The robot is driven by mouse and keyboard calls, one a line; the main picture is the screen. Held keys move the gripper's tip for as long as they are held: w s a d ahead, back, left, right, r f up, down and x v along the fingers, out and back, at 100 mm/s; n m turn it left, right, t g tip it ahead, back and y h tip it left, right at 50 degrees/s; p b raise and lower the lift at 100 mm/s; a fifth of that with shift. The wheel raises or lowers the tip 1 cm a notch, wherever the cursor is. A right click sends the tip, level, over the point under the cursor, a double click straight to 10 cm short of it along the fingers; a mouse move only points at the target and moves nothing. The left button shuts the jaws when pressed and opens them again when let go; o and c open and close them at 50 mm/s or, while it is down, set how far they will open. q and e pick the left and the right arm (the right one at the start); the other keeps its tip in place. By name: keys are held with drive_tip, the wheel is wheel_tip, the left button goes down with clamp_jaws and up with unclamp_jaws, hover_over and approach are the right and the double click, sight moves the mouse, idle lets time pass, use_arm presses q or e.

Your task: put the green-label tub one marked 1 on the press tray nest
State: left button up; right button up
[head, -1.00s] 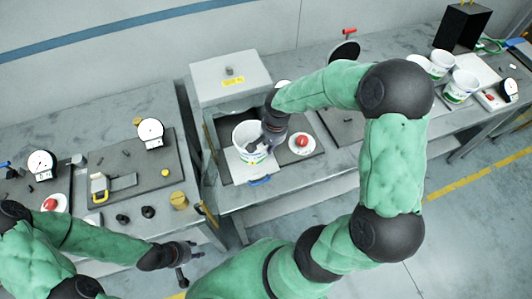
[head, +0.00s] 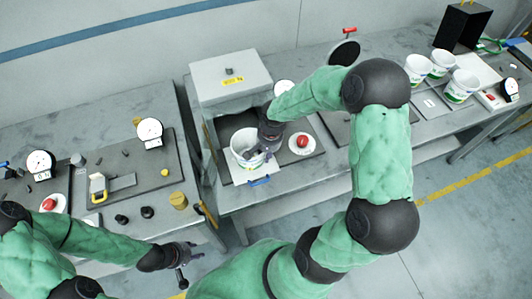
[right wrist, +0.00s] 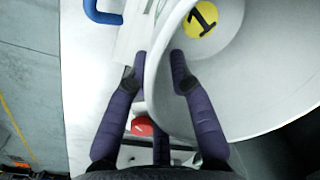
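The white tub with the green label (head: 238,148) is at the press in the middle of the head view, over the pale press tray (head: 236,174). I cannot tell whether its base rests fully in the nest. My right gripper (head: 262,150) is at the tub's right rim. In the right wrist view, the tub (right wrist: 250,95) shows a yellow disc marked 1 (right wrist: 201,19) inside. The right gripper (right wrist: 158,65) straddles the tub's wall, one finger outside and one inside, closed in on it. My left gripper (head: 187,262) is empty at the lower left, off the bench; its opening is unclear.
The press housing (head: 230,75) stands behind the tub. A red button (head: 302,142) is to the right, a blue handle (head: 260,181) in front. Several tubs stand on the right bench, including one at its front (head: 461,86). A gauge (head: 150,131) stands on the left bench.

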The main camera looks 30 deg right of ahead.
drive_tip(key=shift+r, duration=0.1)
drive_tip(key=shift+r, duration=0.15)
wheel_tip(320, 180, up, 12)
drive_tip(key=s+p, duration=0.1)
drive_tip(key=shift+d, duration=0.45)
idle(1.2)
